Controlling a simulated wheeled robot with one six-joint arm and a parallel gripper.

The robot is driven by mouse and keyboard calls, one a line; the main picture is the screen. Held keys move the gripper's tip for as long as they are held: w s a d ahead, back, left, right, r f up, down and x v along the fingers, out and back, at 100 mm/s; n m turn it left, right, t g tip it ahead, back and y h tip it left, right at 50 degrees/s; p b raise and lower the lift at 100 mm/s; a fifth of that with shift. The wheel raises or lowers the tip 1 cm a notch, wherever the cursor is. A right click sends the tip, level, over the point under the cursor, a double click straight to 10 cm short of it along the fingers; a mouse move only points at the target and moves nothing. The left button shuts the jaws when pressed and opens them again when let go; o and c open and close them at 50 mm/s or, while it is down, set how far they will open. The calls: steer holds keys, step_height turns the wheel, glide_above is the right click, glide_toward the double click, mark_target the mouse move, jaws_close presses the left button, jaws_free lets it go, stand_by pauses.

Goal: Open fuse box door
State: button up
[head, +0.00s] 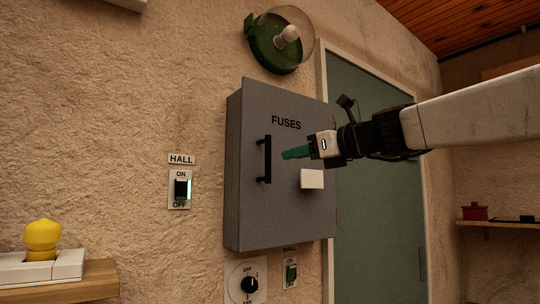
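The grey fuse box (290,215), marked "FUSES", is fixed to the wall in the middle of the head view. Its door looks shut. A black vertical bar handle (266,160) stands on the left part of the door. My gripper (288,154) reaches in from the right, with its teal fingers pointing left. The fingertips appear just right of the handle, seemingly apart from it. The fingers overlap from this side, so the gap between them cannot be made out. Nothing is visible in the gripper.
A pale block (312,180) sits on the door below my gripper. A HALL switch (180,190) is left of the box. A rotary dial (248,284) and another switch (291,273) are below. A green round lamp (275,50) hangs above. A green door (375,220) stands right.

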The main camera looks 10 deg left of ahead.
mark_target(270, 147)
steer(key=shift+m+y, duration=0.5)
steer(key=shift+m, duration=0.3)
steer(key=w+a, duration=0.1)
steer(key=a, duration=0.1)
steer(key=w+a+r, duration=0.1)
steer(key=w+a, duration=0.1)
steer(key=a, duration=0.1)
steer(key=w+a+r, duration=0.1)
steer(key=w+a, duration=0.1)
steer(key=a, duration=0.1)
steer(key=shift+w+a+r, duration=0.2)
steer(key=shift+w+a, duration=0.05)
jaws_close()
